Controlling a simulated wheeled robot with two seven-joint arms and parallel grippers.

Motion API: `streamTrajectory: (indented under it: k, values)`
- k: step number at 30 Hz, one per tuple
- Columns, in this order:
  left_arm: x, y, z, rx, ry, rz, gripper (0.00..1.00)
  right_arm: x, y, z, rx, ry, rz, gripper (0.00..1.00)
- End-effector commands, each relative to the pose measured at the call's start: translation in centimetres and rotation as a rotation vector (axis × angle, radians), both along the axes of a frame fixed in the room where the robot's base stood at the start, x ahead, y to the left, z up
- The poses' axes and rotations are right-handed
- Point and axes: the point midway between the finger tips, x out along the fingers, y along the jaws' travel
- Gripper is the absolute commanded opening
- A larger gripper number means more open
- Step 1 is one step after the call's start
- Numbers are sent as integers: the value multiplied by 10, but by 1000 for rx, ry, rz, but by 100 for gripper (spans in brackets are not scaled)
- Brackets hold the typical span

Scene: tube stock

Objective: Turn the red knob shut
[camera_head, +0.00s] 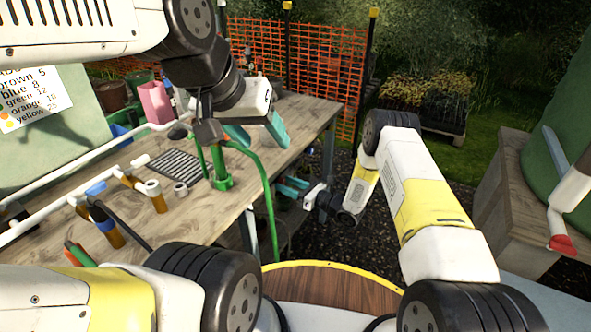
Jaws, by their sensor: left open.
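A red part that looks like the knob (562,245) sits at the lower end of a white pipe (570,190) at the far right, beside a large green barrel (560,110). How far it is turned cannot be told. My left gripper (256,133) is over the wooden workbench, near a green stand, with its teal fingers apart and nothing seen between them. My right gripper (291,187) is low beside the bench's front edge, pointing left. Its fingers are small and partly hidden, so its opening is unclear. Both grippers are far from the red part.
The workbench (310,115) carries a green stand with a hose (222,180), a dark grille (175,165), several amber bottles and white pipes. A pink container (156,102) stands behind. An orange mesh fence (325,75) and plant trays (425,105) lie beyond. Dark ground lies between bench and barrel stand.

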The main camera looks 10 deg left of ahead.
Motion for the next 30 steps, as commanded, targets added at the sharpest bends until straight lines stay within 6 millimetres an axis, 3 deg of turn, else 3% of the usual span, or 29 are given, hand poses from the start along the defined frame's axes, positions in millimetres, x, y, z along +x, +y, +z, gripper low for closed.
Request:
streamTrajectory:
  k: [11,24,30]
  values:
    - [0,0,0,0,0,0,57,-1,-3,1,3,-1,0,49]
    - [0,0,0,0,0,0,57,-26,-64,1,1,-2,-1,49]
    - [0,0,0,0,0,0,57,-30,-72,1,3,-1,1,49]
